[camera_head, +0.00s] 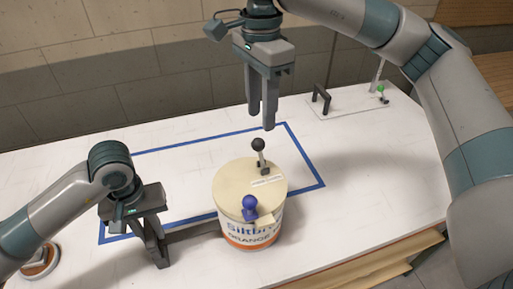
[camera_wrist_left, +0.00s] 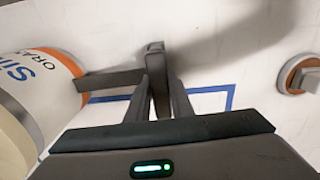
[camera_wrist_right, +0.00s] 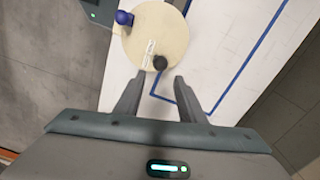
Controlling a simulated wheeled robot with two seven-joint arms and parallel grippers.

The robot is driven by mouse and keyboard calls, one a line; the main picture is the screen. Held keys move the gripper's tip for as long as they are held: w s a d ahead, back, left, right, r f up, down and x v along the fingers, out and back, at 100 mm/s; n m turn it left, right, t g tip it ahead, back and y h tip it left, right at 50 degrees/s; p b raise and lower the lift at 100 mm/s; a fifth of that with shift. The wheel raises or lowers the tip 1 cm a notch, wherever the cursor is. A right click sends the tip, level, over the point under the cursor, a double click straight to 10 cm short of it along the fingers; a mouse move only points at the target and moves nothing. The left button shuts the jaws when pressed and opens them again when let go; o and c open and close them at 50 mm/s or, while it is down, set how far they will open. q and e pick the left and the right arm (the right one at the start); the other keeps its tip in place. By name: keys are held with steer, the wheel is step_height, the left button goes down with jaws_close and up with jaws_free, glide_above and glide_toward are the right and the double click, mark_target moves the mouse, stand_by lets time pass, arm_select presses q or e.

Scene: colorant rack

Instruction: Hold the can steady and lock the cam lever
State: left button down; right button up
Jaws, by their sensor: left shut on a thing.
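The can (camera_head: 252,238) stands upright on the white table, with a cream lid (camera_head: 236,183) and a white and orange label. A cam lever (camera_head: 261,158) with a black ball knob stands up from the far part of the lid; its knob also shows in the right wrist view (camera_wrist_right: 160,63). My left gripper (camera_head: 158,258) is shut on the dark handle bar (camera_head: 192,232) that sticks out from the can's left side; the bar also shows in the left wrist view (camera_wrist_left: 110,80). My right gripper (camera_head: 262,120) is open and empty, pointing down above the lever knob, apart from it.
A blue knob (camera_head: 249,204) sits at the lid's near edge. Blue tape (camera_head: 305,155) marks a rectangle on the table. A plate with a black handle and a green-tipped part (camera_head: 345,102) lies at the back right. A round orange-rimmed thing (camera_head: 40,262) is at the left.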

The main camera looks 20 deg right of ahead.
mark_target(260, 153)
steer(key=shift+a+f, duration=0.1)
steer(key=shift+a, duration=0.05)
steer(key=shift+s+f, duration=0.15)
steer(key=shift+f, duration=2.85)
steer(key=shift+s+f, duration=0.1)
steer(key=shift+f, duration=2.9)
jaws_close()
